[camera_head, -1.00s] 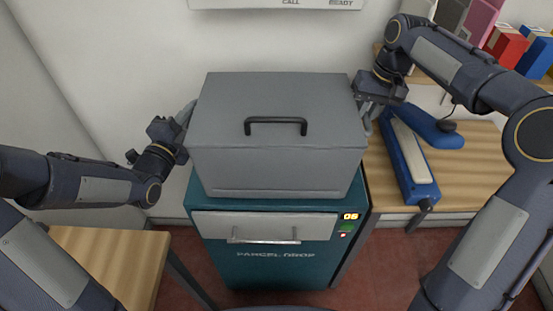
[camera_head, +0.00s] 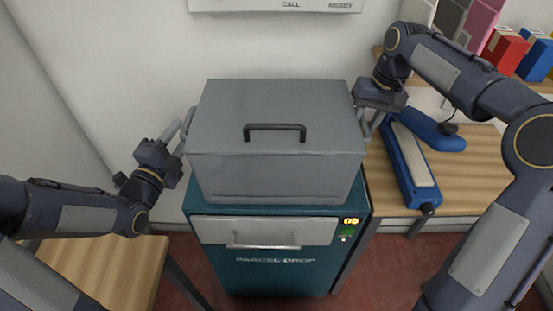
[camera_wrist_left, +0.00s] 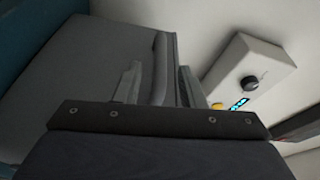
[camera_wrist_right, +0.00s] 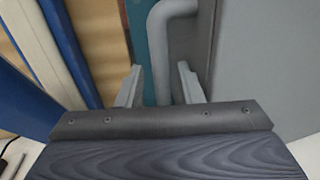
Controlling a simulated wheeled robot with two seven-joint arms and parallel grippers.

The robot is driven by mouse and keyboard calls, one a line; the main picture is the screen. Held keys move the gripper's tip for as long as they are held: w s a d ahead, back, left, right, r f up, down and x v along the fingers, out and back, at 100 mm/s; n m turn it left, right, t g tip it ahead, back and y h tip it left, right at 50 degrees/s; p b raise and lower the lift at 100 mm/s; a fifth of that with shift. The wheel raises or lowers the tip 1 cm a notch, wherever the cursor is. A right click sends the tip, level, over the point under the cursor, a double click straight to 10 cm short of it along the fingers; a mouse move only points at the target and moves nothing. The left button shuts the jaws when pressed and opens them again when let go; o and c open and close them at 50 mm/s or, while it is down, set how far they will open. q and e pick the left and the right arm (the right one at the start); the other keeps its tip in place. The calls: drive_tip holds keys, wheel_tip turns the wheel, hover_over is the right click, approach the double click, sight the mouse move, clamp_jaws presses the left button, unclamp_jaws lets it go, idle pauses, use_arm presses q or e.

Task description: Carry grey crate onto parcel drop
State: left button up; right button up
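The grey crate (camera_head: 275,170), with a black handle on its lid, sits level on top of the teal parcel drop (camera_head: 270,275). My left gripper (camera_head: 172,138) is open just left of the crate. In the left wrist view its fingers (camera_wrist_left: 160,85) stand apart on either side of the crate's side handle (camera_wrist_left: 160,60). My right gripper (camera_head: 369,118) is at the crate's right side. In the right wrist view its fingers (camera_wrist_right: 160,88) are open, with the grey side handle (camera_wrist_right: 158,45) between them and gaps showing. The crate's underside is hidden.
A wooden table (camera_head: 470,180) at the right holds a blue device (camera_head: 412,165). Another wooden surface (camera_head: 100,265) is at the lower left. A wall stands close behind the crate. Red (camera_head: 503,50) and blue boxes stand on a shelf at the upper right.

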drive_tip(key=shift+a, duration=0.1)
drive_tip(key=shift+r, duration=0.2)
use_arm(q)
drive_tip(key=v, duration=0.3)
drive_tip(key=shift+s, duration=0.15)
use_arm(e)
wheel_tip(320, 180, up, 11)
drive_tip(key=d, duration=0.2)
drive_tip(key=shift+d+r, duration=0.2)
drive_tip(key=shift+d, duration=0.05)
drive_tip(key=shift+s+r, duration=0.1)
